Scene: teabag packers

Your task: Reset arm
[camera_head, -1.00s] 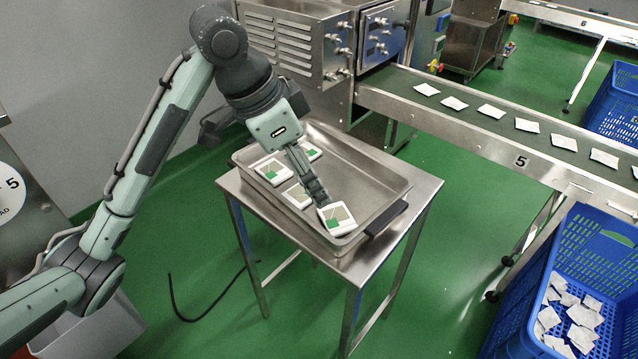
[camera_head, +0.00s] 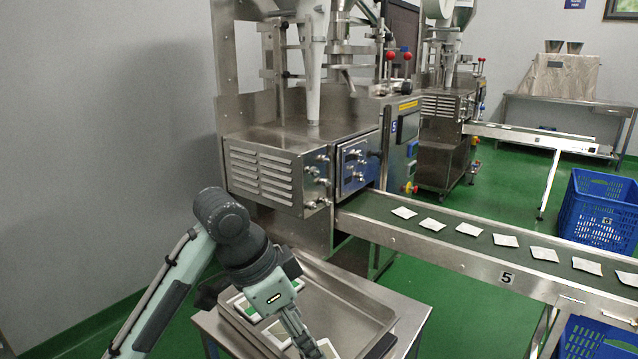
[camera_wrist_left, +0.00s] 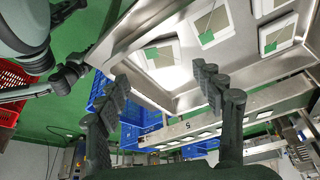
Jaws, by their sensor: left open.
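My left gripper (camera_head: 306,346) reaches down over the metal tray (camera_head: 372,322) in the head view, low in the picture. In the left wrist view its two dark fingers (camera_wrist_left: 162,92) are wide apart with nothing between them. White square packs with green corners lie in the tray, such as one pack (camera_head: 283,331) beside the gripper. Several packs also show in the left wrist view, one (camera_wrist_left: 160,54) above the fingers' gap. The fingertips and the tray's near part are cut off in the head view.
The steel table (camera_head: 416,316) holds the tray. Behind it stand the packing machine (camera_head: 262,170) and the conveyor (camera_head: 450,238) carrying several white sachets. A blue crate (camera_head: 595,205) is at the right. A grey wall (camera_head: 110,150) fills the left.

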